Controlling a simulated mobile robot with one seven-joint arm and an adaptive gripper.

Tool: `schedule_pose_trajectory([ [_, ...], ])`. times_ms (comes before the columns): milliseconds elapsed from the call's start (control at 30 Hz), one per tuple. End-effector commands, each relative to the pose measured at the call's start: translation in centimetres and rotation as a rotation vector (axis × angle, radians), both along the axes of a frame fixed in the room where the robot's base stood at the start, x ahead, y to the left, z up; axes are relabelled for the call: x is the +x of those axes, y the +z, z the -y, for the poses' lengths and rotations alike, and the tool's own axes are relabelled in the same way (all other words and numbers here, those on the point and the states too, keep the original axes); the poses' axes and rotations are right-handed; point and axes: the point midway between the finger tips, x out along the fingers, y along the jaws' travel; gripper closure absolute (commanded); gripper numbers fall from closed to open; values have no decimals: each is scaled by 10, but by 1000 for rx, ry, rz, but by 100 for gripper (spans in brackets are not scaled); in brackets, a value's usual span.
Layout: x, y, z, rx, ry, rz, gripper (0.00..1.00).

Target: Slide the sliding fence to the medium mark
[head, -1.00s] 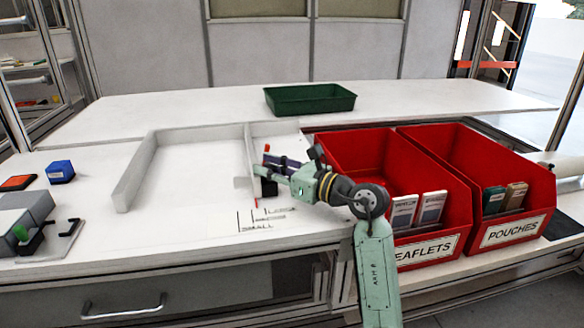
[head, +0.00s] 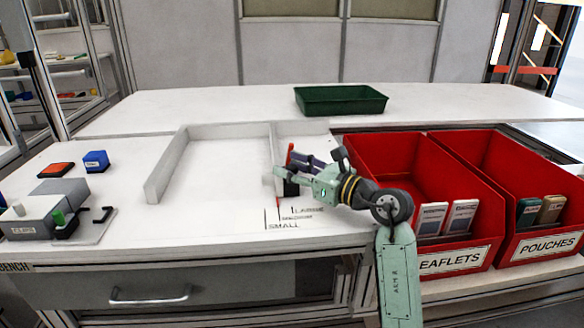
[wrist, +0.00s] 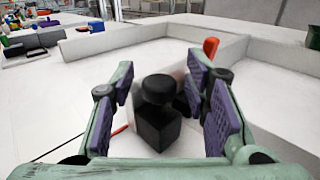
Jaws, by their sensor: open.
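The sliding fence (head: 273,143) is a pale upright wall running back across the white bench, right of the fixed wall (head: 170,163). Its black block and knob (wrist: 158,110) show in the wrist view. My gripper (head: 282,178) is open at the fence's near end. In the wrist view, its purple-padded fingers (wrist: 160,85) stand either side of the knob. A gap shows on the left; contact on the right is unclear. A thin red pointer (head: 278,203) lies near the middle printed line, above the size marks (head: 284,220). The medium label is too small to read.
Red bins (head: 450,259) of leaflets and pouches stand to the right. A green tray (head: 340,101) sits at the back. A grey clips box (head: 45,215) and small blue (head: 96,160) and orange (head: 57,170) blocks lie left. An orange-red upright piece (head: 290,153) stands close behind my gripper.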

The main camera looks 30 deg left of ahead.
Motion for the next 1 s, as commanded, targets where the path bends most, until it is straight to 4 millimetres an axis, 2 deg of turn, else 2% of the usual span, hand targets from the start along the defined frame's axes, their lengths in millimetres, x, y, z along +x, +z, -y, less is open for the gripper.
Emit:
schedule_pose_trajectory([
  [167, -2, 0, 17, 1, -3, 0, 58],
  [400, -12, 0, 67, 1, -6, 1, 58],
  [600, -19, 0, 101, 0, -3, 0, 58],
  [800, -23, 0, 117, 0, -1, 0, 58],
  [1000, -23, 0, 118, 0, 0, 0, 58],
])
